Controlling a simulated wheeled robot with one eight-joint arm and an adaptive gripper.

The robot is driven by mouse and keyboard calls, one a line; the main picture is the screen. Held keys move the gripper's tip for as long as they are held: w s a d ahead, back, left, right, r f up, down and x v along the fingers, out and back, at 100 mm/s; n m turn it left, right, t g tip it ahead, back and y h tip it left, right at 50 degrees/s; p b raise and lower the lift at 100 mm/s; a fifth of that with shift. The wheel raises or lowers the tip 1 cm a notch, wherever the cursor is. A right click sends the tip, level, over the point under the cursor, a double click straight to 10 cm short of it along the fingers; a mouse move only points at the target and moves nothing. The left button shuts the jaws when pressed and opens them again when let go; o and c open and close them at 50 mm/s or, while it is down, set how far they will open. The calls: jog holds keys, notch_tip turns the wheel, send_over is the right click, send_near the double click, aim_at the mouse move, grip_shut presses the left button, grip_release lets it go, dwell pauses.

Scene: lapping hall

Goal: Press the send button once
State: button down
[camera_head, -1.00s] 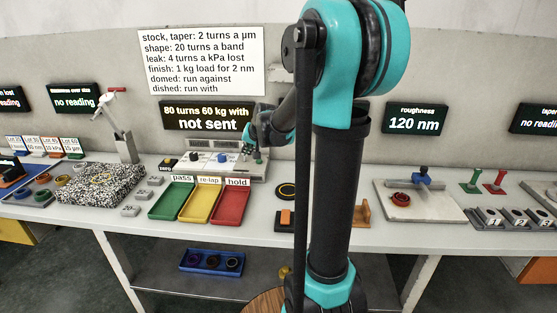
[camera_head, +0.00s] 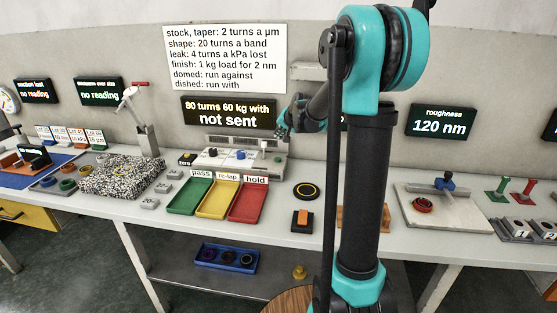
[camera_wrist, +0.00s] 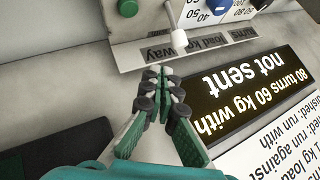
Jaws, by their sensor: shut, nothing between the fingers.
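The control console (camera_head: 225,164) stands at the back of the bench, below a dark display (camera_head: 229,113) reading "80 turns 60 kg with not sent". In the wrist view the console shows a green button (camera_wrist: 128,8), a white lever (camera_wrist: 178,40) and a blue knob (camera_wrist: 222,4). I see no legible "send" label; the green button may be it. My gripper (camera_head: 283,130) is above the console's right end, beside the display. In the wrist view my gripper (camera_wrist: 157,72) is shut and empty, with its fingertips apart from the green button.
Green (camera_head: 189,196), yellow (camera_head: 217,199) and red (camera_head: 247,203) trays lie in front of the console. A speckled slab (camera_head: 122,176) is to the left. A black-and-orange switch block (camera_head: 302,220) and a round dark pad (camera_head: 306,191) are to the right.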

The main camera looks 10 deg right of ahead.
aim_at(279, 159)
jog(key=shift+f, duration=3.95)
jog(key=shift+f, duration=0.2)
jog(key=shift+f, duration=0.2)
jog(key=shift+f, duration=0.5)
jog(key=shift+r, duration=0.9)
jog(key=shift+r, duration=0.1)
jog(key=shift+r, duration=2.45)
jog(key=shift+s, duration=0.15)
